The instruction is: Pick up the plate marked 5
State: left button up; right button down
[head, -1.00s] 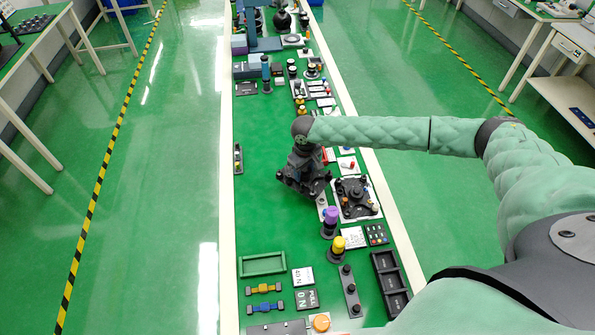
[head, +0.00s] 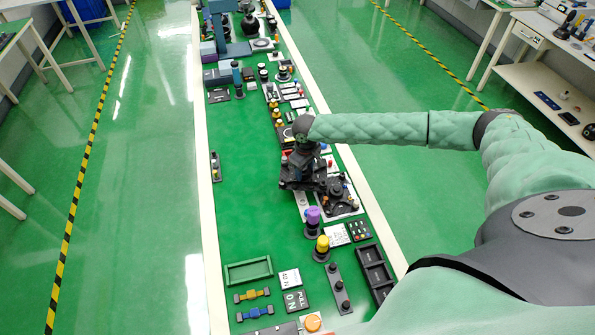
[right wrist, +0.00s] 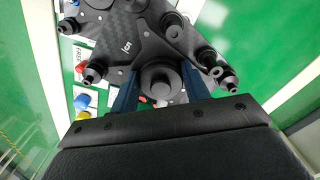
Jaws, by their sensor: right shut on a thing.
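The plate marked 5 (right wrist: 137,42) is dark, with several black round posts at its corners, and fills the upper part of the right wrist view. My right gripper (right wrist: 160,84) is shut on the round black hub of this plate, one finger on each side. In the head view my right gripper (head: 302,168) is over the right half of the bench, with the dark plate under it. The plate's edge overlaps a black assembly (head: 341,197) on a white base there. I cannot tell whether they touch. My left gripper is not in view.
A purple-topped post (head: 312,217) and a yellow-topped post (head: 322,247) stand in front of the gripper. A green tray (head: 248,272) and a black divided tray (head: 375,268) lie nearer. The bench's left middle (head: 245,190) is clear green surface.

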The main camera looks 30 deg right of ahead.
aim_at(325, 171)
jog(key=shift+s+d, duration=0.15)
jog(key=shift+d, duration=1.2)
jog(key=shift+s+d, duration=0.2)
jog(key=shift+d, duration=1.15)
jog(key=shift+s+d, duration=0.15)
jog(key=shift+d, duration=1.2)
jog(key=shift+a, duration=0.15)
